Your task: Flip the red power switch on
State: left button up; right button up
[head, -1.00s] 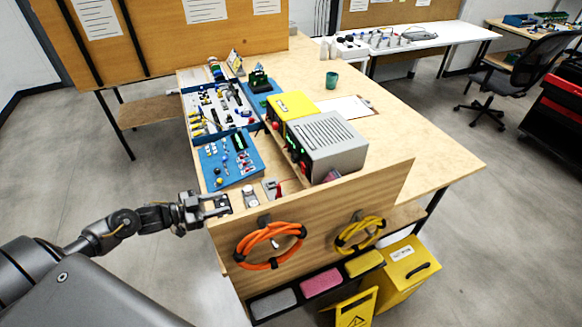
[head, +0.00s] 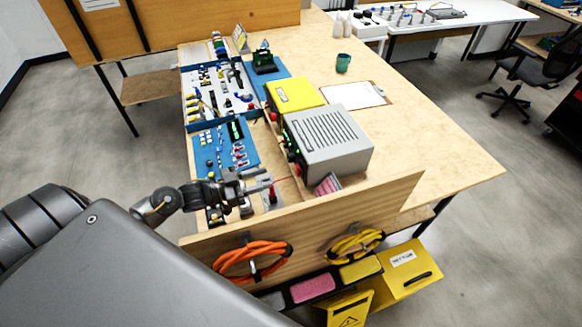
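The red power switch (head: 273,194) is a small red lever on a grey base, near the front edge of the bench, behind the wooden end panel. My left gripper (head: 267,179) reaches in from the left, low over the bench, with its fingertips right beside the red lever. Its two fingers look apart, with a gap between them. I cannot tell whether a finger touches the lever. The gripper and wrist partly cover the small devices beside the switch. My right gripper is not in view.
A grey box (head: 328,140) and a yellow box (head: 294,94) stand behind the switch. A blue board (head: 212,157) with small parts lies to the left. The wooden end panel (head: 310,218) carries orange and yellow cable coils. The bench's right side is mostly clear.

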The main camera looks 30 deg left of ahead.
aim_at(297, 169)
pick_arm(q)
jog(key=p+x, duration=0.2)
jog(key=x, duration=0.7)
jog(key=shift+w+p, duration=0.15)
jog(key=shift+p, duration=0.15)
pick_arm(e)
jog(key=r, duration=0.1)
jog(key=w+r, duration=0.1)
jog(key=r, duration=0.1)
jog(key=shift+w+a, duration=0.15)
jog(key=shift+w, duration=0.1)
